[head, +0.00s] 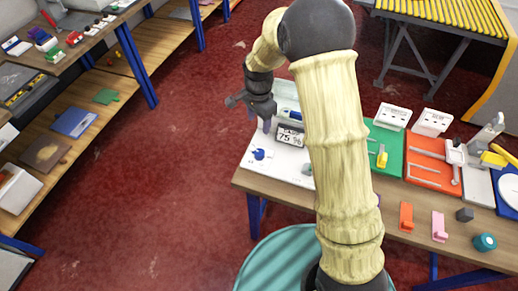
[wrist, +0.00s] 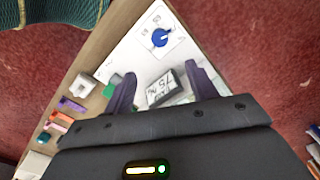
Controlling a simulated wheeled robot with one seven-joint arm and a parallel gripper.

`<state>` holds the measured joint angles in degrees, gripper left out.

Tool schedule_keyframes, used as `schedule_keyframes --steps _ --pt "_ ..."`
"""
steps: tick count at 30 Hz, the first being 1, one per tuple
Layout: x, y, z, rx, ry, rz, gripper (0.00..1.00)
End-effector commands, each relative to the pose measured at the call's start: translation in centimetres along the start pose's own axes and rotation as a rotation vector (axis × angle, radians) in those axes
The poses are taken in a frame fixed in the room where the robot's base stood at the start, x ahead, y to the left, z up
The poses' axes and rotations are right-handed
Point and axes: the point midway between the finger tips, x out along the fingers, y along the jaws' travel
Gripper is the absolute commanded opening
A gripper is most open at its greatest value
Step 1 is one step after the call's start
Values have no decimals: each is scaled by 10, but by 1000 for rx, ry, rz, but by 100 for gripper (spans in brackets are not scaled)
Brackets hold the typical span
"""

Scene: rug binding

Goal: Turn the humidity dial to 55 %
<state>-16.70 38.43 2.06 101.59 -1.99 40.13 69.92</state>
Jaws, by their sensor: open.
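The humidity dial (head: 259,155) is a blue knob on a white panel (head: 283,168) at the left end of the bench. It also shows at the top of the wrist view (wrist: 160,37), with small marks around it. A dark-framed display (head: 290,137) behind the dial reads 75 %. It also shows between the fingers in the wrist view (wrist: 163,88). My gripper (head: 258,117) is open and empty above the left end of the bench, apart from the dial. In the wrist view, its two dark fingers (wrist: 160,70) point toward the panel, with the dial beyond their tips.
My arm hides part of the bench. To the right are a green panel (head: 387,139), a red panel (head: 424,149) and white boxes (head: 392,116). Orange (head: 406,217) and pink (head: 438,226) pieces lie near the front edge. Shelves (head: 75,100) stand at left; red floor separates them.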

Motion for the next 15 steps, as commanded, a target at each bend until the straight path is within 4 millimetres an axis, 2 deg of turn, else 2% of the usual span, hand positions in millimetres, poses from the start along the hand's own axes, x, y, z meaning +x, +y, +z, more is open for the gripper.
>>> schedule_keyframes --steps 8,15 --pt "2 1 0 -1 0 -1 57" --pt "24 2 0 0 -2 3 57"
